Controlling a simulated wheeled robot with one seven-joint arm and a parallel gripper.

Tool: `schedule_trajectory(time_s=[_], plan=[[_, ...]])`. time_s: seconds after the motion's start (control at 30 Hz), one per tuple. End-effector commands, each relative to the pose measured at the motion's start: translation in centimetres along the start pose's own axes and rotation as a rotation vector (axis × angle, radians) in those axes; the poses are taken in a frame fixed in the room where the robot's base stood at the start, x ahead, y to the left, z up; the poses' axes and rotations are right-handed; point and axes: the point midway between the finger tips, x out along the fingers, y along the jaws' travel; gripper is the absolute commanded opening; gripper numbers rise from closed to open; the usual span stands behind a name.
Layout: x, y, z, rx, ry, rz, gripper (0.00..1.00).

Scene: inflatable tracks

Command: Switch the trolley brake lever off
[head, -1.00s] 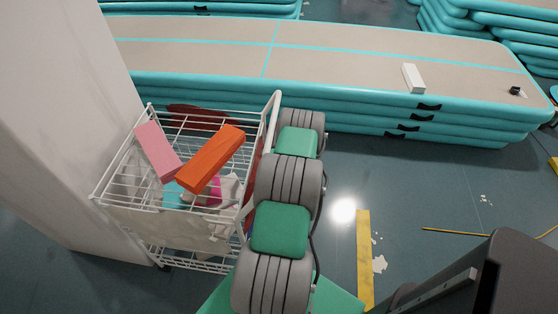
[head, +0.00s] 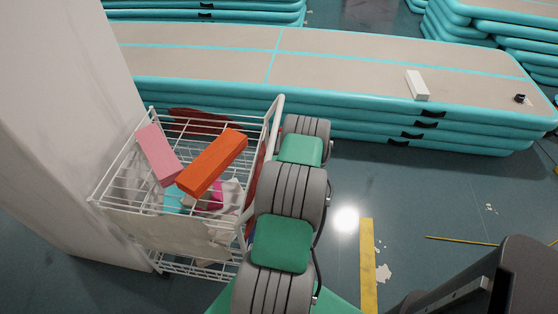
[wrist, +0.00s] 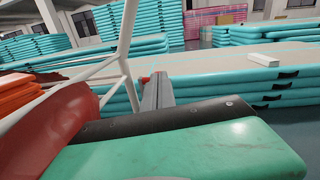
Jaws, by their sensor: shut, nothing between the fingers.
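The trolley (head: 128,178) is a white wire cart at the left in the head view, with a raised white rail on its right side. My arm runs along that right side and hides part of it. In the wrist view the trolley's white frame (wrist: 128,60) stands left of my gripper (wrist: 158,78). The grey fingers are together and empty. A small red piece (wrist: 144,79) shows just left of the fingertips; I cannot tell whether it is the brake lever or whether they touch. My gripper is hidden behind my arm in the head view.
The basket holds an orange block (head: 212,163), a pink block (head: 158,155) and other items. A white pillar (head: 70,130) stands close on the left. Stacked teal inflatable tracks (head: 350,65) lie behind, with a white block (head: 417,86) on top.

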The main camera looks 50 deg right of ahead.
Motion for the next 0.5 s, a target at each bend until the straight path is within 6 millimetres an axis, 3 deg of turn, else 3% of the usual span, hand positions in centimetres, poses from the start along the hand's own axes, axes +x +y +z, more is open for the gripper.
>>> schedule_trajectory(time_s=[0.03, 0.17, 0.23, 0.5], plan=[[-0.6, -0.1, -1.2, 0.001, 0.000, -0.005, 0.00], [-2.1, -0.3, -1.6, 0.001, 0.003, -0.011, 0.00], [-3.0, -0.5, -0.1, 0.001, 0.004, -0.012, 0.00], [-6.5, -0.7, 2.5, 0.000, 0.005, -0.011, 0.00]])
